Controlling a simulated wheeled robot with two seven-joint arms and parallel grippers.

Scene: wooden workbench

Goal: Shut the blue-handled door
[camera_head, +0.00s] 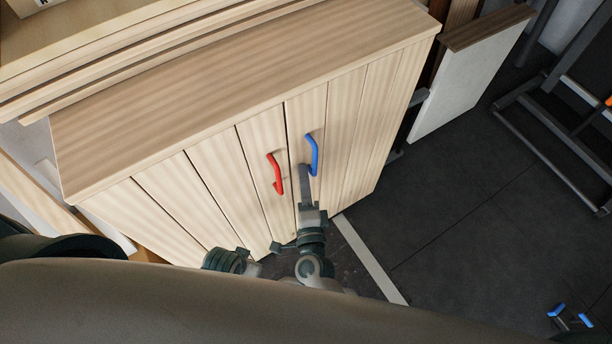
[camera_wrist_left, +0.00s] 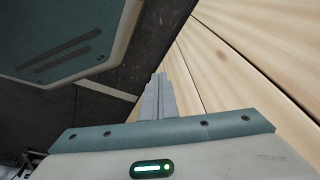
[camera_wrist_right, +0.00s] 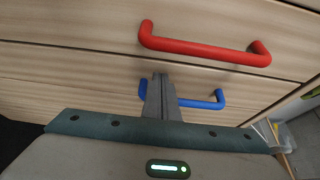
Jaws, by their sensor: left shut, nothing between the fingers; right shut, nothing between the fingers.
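The wooden cabinet's right door (camera_head: 340,130) bears the blue handle (camera_head: 313,155). This door looks flush or nearly flush with its neighbour; a thin dark seam runs between them, and I cannot tell whether a small gap is left. My right gripper (camera_head: 304,168) is shut and empty, its fingertips at the blue-handled door just beside the handle's lower end. In the right wrist view the fingers (camera_wrist_right: 160,80) overlap the blue handle (camera_wrist_right: 205,103); contact is unclear. My left gripper (camera_wrist_left: 158,78) is shut and empty, low by the cabinet's front boards (camera_wrist_left: 220,70).
A red handle (camera_head: 274,174) is on the left door (camera_head: 262,140), close to the blue one. A white panel (camera_head: 468,80) stands right of the cabinet. A dark metal frame (camera_head: 545,120) is at the far right. The dark floor (camera_head: 470,200) between is clear.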

